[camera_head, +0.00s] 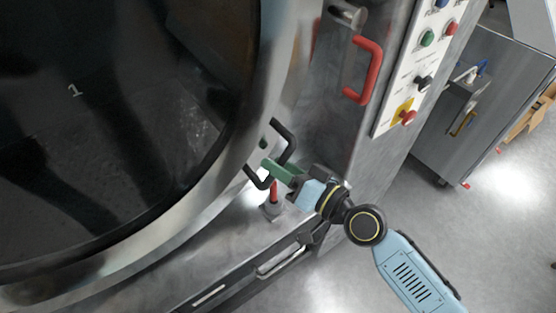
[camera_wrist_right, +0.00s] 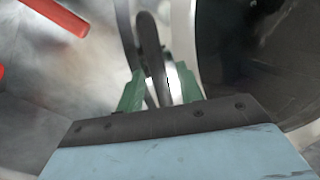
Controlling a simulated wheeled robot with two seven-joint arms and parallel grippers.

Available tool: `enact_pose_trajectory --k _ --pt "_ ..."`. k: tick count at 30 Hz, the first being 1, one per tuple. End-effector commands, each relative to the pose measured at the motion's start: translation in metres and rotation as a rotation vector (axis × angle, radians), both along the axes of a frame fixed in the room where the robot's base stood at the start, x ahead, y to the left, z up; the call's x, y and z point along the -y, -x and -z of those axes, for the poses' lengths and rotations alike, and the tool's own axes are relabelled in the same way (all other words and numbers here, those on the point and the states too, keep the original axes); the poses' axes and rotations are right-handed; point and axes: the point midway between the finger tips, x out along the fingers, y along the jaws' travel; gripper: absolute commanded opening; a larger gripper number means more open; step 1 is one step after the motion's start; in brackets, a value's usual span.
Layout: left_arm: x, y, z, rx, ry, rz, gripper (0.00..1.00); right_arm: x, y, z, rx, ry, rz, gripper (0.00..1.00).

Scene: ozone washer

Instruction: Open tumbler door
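The tumbler door (camera_head: 85,110) is a large round dark window marked "1" in a metal rim (camera_head: 268,90), on the left of the head view. It looks shut. A black door handle (camera_head: 288,133) sticks out from the rim's lower right. My right gripper (camera_head: 270,166) has its green fingers at this handle. In the right wrist view the black handle (camera_wrist_right: 149,45) runs between the fingers of my right gripper (camera_wrist_right: 160,80). The fingers stand apart, with a bright gap beside the handle, so they look open around it. My left gripper is not in view.
A red handle (camera_head: 370,72) is on the machine front to the right, by a control panel (camera_head: 418,65) with several buttons. A red-topped part (camera_head: 273,193) stands just below the door handle. A grey cabinet (camera_head: 475,105) stands farther right. The floor at lower right is clear.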

Motion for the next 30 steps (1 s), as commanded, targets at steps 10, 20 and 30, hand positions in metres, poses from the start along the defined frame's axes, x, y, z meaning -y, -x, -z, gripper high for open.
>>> enact_pose_trajectory --k 10,20,30 --pt "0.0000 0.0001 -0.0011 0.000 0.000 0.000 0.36 -0.0055 -0.0040 0.0002 0.000 0.001 -0.001 0.37" --pt "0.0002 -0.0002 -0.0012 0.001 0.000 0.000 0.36 -0.0052 -0.0040 0.0002 0.000 0.001 -0.001 0.00" --pt "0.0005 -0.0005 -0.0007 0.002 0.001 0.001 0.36 -0.0038 -0.0039 0.0004 0.000 0.001 -0.001 0.00"
